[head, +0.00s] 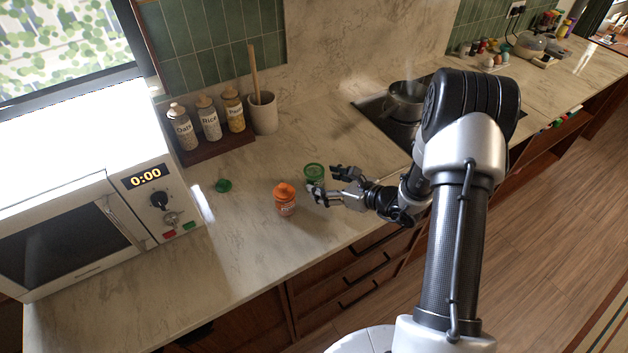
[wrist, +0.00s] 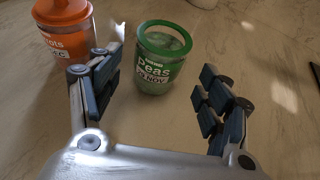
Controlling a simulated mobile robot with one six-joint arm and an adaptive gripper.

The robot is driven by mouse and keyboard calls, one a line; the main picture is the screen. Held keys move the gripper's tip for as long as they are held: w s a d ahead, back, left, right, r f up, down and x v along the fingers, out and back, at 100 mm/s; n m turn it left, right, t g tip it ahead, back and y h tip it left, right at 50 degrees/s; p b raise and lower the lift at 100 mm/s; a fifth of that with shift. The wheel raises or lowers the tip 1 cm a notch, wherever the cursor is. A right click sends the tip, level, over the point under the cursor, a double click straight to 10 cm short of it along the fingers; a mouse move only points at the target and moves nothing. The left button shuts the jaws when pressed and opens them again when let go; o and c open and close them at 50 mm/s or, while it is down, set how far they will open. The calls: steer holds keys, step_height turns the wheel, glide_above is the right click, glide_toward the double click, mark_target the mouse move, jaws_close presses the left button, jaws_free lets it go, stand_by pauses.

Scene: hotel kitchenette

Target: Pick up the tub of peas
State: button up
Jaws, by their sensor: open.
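The tub of peas (wrist: 160,62) is a green tub with a "Peas" label, upright on the counter. In the wrist view it stands just ahead of my gripper (wrist: 158,88), in line with the gap between the fingers. My gripper is open and empty. In the head view the tub of peas (head: 314,171) shows partly behind my gripper (head: 326,184), which hides its lower part. Whether a finger touches the tub cannot be told.
An orange tub (head: 285,200), labelled as carrots, stands close to the left finger. A green lid (head: 223,185) lies further left, near the microwave (head: 90,225). Oats, Rice and Pasta jars stand on a wooden tray (head: 215,147) behind. A pot (head: 405,98) sits on the hob.

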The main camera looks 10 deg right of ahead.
steer(key=b+x, duration=0.1)
steer(key=x, duration=0.4)
steer(key=shift+a+r, duration=0.15)
steer(key=shift+a, duration=0.05)
steer(key=shift+c, duration=0.2)
steer(key=c, duration=1.2)
steer(key=shift+o, duration=0.2)
steer(key=shift+r, duration=0.1)
